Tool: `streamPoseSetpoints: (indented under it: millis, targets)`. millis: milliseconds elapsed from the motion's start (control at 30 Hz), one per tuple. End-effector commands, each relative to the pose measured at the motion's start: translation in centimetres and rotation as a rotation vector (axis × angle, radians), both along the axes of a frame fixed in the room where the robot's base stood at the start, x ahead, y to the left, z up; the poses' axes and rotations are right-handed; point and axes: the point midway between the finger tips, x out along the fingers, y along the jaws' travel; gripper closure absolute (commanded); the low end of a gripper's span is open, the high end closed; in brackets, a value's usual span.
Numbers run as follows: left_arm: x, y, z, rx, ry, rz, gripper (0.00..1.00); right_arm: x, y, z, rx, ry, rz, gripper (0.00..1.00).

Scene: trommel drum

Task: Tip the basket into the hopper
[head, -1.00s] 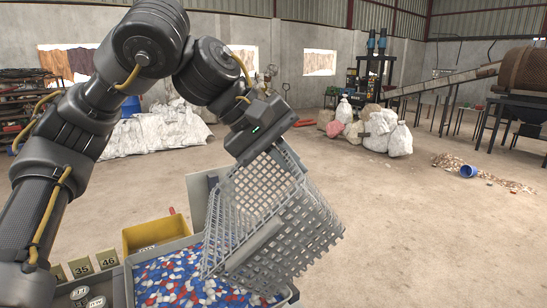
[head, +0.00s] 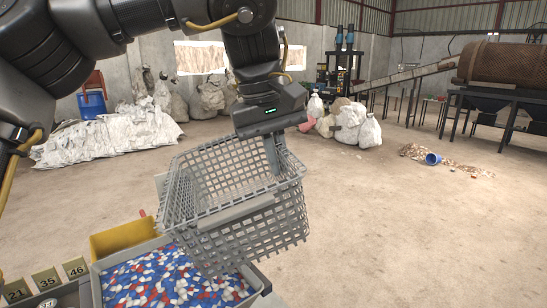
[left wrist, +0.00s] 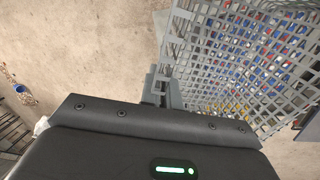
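The grey mesh basket (head: 250,232) hangs in the air in the head view, slightly tilted, its open top facing up. Its inside looks empty there. My left gripper (head: 275,158) is shut on its far right rim; the grip also shows in the left wrist view (left wrist: 160,88). A grey bin, which seems to be the hopper (head: 261,282), stands below and to the left of the basket. It is full of red, white and blue bits, and the basket's lower left overlaps it. In the left wrist view the bits show through the basket mesh (left wrist: 225,60). My right gripper is not in view.
A yellow bin (head: 112,241) stands behind the hopper, and number tags (head: 45,279) stand at its left. Farther off are white sacks (head: 350,122), a blue bucket (head: 433,159) with spilled bits, and a trommel drum (head: 500,64).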

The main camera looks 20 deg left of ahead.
Motion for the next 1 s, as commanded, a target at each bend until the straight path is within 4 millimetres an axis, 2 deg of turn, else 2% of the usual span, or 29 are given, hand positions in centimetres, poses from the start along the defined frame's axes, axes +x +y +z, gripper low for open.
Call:
streamPoseSetpoints:
  millis: [1000]
  targets:
    - [-0.1, 0.0, 3.1, 0.209, 0.135, 0.0, 1.0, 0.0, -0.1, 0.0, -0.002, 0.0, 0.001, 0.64]
